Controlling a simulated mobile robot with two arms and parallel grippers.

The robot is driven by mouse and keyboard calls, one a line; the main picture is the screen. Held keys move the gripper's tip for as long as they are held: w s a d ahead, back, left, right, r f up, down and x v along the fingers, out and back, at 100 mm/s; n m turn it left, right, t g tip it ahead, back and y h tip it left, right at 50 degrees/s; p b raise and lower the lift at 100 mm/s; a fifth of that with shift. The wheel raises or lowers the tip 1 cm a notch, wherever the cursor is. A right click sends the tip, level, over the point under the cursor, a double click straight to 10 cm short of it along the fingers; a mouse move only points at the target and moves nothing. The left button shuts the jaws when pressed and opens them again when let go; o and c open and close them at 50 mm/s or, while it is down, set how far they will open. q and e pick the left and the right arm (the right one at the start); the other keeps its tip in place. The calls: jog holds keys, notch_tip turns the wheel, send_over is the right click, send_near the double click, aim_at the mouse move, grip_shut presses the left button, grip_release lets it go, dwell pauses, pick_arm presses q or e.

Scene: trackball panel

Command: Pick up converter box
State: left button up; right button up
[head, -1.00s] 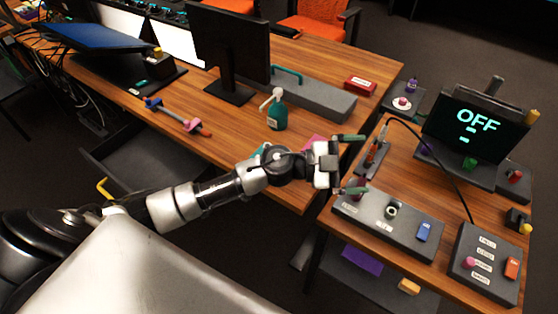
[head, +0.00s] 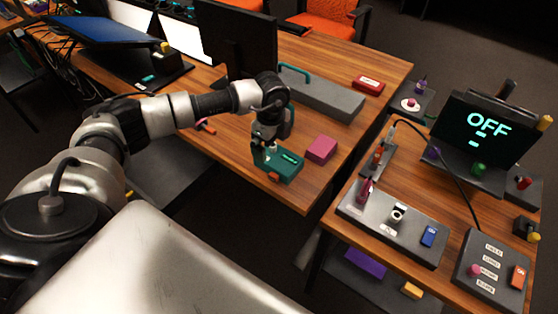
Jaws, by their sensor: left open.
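A teal box (head: 287,168) with a dark label and an orange end lies on the wooden desk near its front edge; I take it to be the converter box, though its label is too small to read. My left gripper (head: 264,158) is open and points down at the left end of this box. Its fingers overlap the box in the picture, and I cannot tell if they touch it. Part of the box is hidden by the gripper. My right gripper is not in view.
A pink box (head: 321,149) lies just right of the teal box. A grey case (head: 325,97) with a teal handle and a red box (head: 368,84) lie farther back. A monitor (head: 235,40) stands behind my arm. The control panel table (head: 410,170) is at right.

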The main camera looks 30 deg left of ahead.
aim_at(273, 154)
pick_arm(q)
notch_tip(273, 154, down, 6)
jog(key=shift+w+d+r, duration=0.1)
jog(key=shift+d, duration=0.05)
jog(key=shift+c, duration=0.2)
jog(key=c, duration=0.7)
jog(key=shift+c, duration=0.3)
jog(key=shift+r, duration=0.15)
